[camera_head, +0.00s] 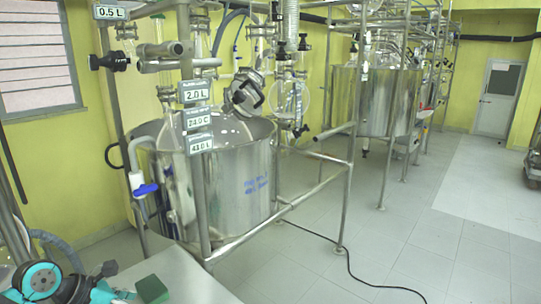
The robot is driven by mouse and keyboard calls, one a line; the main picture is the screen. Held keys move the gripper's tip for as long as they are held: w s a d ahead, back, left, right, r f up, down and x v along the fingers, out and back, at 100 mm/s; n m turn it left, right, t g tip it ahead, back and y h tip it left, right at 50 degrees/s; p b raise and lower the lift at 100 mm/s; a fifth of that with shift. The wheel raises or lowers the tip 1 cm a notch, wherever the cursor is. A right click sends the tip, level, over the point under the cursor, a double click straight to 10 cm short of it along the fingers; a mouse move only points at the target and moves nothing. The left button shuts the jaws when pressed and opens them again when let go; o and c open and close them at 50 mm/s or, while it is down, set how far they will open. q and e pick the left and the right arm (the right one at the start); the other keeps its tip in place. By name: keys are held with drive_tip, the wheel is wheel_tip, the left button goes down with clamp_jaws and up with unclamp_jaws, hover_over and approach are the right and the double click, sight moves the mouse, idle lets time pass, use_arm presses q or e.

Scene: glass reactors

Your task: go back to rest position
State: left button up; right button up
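Neither of my grippers can be made out in the head view. A teal and black mechanical part (40,281) shows at the bottom left corner, cut off by the picture's edge. I cannot tell whether it is part of my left arm or equipment. No part of my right arm shows.
A green block (152,289) lies on a pale tabletop (180,276) at the bottom. A steel reactor vessel (240,180) stands behind it in a pipe frame (342,205), with glassware above. Another vessel (385,100) stands farther back. A black cable (345,260) crosses the open tiled floor (440,235) on the right.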

use_arm(q)
drive_tip(key=d+r+n+t+h, duration=0.75)
drive_tip(key=d+r, duration=0.25)
drive_tip(key=d, duration=0.3)
drive_tip(key=s+a+f+n+t+y, duration=0.1)
drive_tip(key=a+f+n+t+y, duration=0.15)
drive_tip(key=a+n+y, duration=0.65)
drive_tip(key=s+a+f+n+t+y, duration=0.15)
drive_tip(key=n+t+y, duration=0.35)
drive_tip(key=n, duration=1.1)
drive_tip(key=s+f+n+g+y, duration=0.3)
drive_tip(key=s+f+n+g, duration=0.35)
drive_tip(key=f, duration=0.45)
drive_tip(key=s+d+f+n+g+h, duration=0.1)
drive_tip(key=s+d+f+n+g, duration=0.15)
drive_tip(key=s+f+g, duration=0.45)
drive_tip(key=s+d+f+n+g+h, duration=0.1)
drive_tip(key=s+d+f+g+h, duration=0.2)
drive_tip(key=s, duration=0.8)
wheel_tip(320, 180, down, 24)
drive_tip(key=y, duration=0.1)
drive_tip(key=s+a+f+g, duration=0.2)
drive_tip(key=s+f, duration=1.5)
drive_tip(key=f, duration=0.1)
drive_tip(key=shift+s, duration=0.15)
use_arm(e)
drive_tip(key=shift+s, duration=0.9)
